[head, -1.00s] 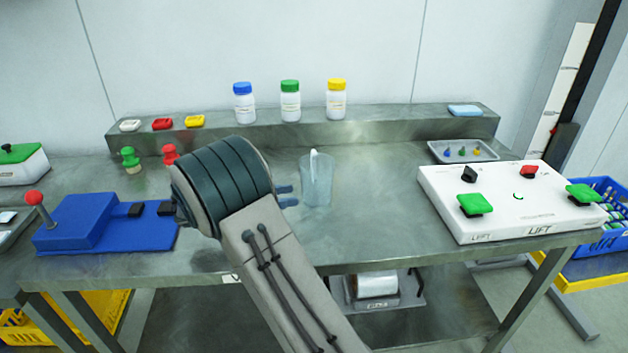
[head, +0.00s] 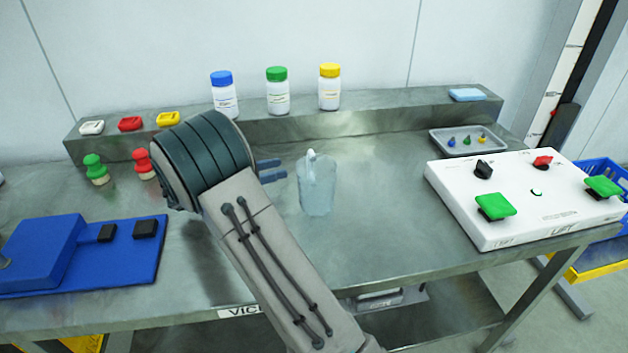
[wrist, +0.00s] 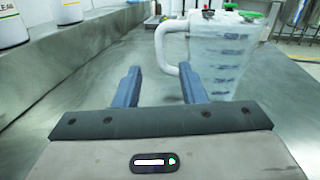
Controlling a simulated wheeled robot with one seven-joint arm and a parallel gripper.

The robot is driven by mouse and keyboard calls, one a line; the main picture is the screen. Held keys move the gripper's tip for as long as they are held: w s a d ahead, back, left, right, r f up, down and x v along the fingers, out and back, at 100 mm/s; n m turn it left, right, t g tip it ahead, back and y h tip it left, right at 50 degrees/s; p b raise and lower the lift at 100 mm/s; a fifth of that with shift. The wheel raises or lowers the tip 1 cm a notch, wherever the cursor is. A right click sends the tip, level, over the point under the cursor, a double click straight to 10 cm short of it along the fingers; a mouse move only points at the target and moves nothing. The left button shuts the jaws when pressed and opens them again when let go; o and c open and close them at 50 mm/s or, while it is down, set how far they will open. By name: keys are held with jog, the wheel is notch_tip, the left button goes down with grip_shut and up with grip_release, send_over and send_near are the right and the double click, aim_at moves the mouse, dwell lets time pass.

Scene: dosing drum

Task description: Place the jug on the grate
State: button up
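The jug (head: 317,188) is clear plastic and stands upright on the metal table. In the wrist view the jug (wrist: 222,60) shows blue measuring marks, and its handle faces my gripper. My gripper (head: 270,171) is just left of the jug in the head view. In the wrist view my gripper (wrist: 160,82) has its two fingers apart with nothing between them. The right finger is close to the handle; I cannot tell whether they touch. I cannot make out a grate in these frames.
White bottles with blue, green and yellow caps (head: 277,92) stand on the back ledge (head: 385,112). A white control box (head: 520,205) is at the right, with a grey tray (head: 490,146) behind it. A blue device (head: 60,245) and stamps (head: 96,170) are at the left.

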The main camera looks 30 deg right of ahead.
aim_at(311, 163)
jog(key=d, duration=0.4)
jog(key=shift+s+d, duration=0.2)
jog(key=shift+d, duration=0.1)
jog(key=shift+s+d+f, duration=0.15)
jog(key=shift+d+f, duration=0.05)
jog(key=shift+d, duration=1.15)
jog(key=shift+s+d+f, duration=0.1)
jog(key=shift+d+f, duration=0.05)
jog(key=shift+d, duration=1.15)
grip_shut()
